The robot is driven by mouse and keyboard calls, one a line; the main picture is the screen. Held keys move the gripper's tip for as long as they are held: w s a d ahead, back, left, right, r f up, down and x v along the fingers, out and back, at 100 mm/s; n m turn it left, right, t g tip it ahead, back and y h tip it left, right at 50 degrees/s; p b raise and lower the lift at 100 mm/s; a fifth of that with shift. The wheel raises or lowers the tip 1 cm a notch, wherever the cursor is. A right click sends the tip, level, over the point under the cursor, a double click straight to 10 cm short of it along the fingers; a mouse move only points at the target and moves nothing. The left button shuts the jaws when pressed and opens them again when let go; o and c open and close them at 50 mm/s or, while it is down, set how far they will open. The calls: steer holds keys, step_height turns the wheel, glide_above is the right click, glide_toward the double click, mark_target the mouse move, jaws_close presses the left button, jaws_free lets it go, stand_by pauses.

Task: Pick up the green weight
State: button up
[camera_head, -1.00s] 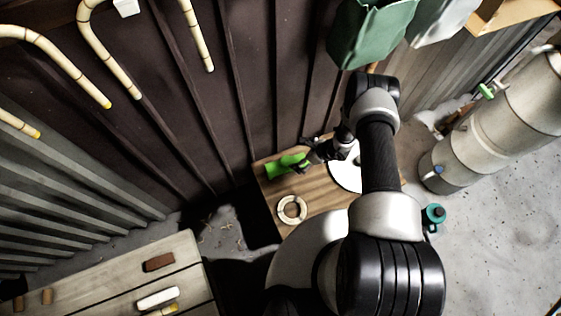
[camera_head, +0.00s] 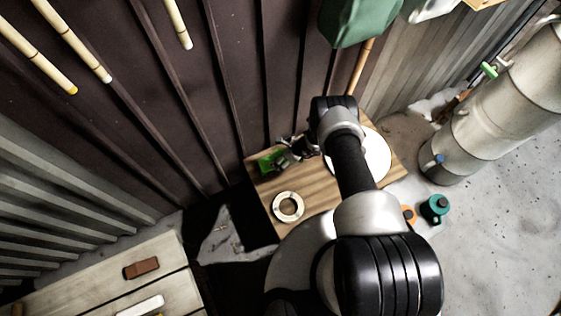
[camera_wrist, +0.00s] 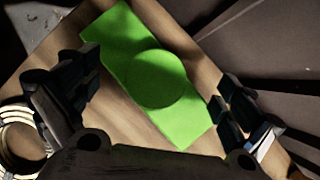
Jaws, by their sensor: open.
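The green weight (camera_head: 266,160) lies on the wooden table (camera_head: 262,190) near its far left corner, partly hidden by my gripper (camera_head: 284,155). In the wrist view the weight (camera_wrist: 125,40) is a bright green flat rectangular piece with a round raised middle, lying at a slant. My gripper (camera_wrist: 156,92) is open, with one finger on each side of the weight in that view. Nothing is held. I cannot tell how far the fingertips are above the table.
A pale ring (camera_head: 288,207) and a white round disc (camera_head: 376,155) are on the same table. A dark ribbed wall (camera_head: 220,90) stands right behind it. A teal object (camera_head: 435,207) is on the floor at right, near a large pale cylinder (camera_head: 500,110). A bench (camera_head: 90,295) is at lower left.

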steer(key=shift+w+a+f, duration=0.15)
steer(key=shift+f, duration=0.15)
jaws_close()
stand_by(1.2)
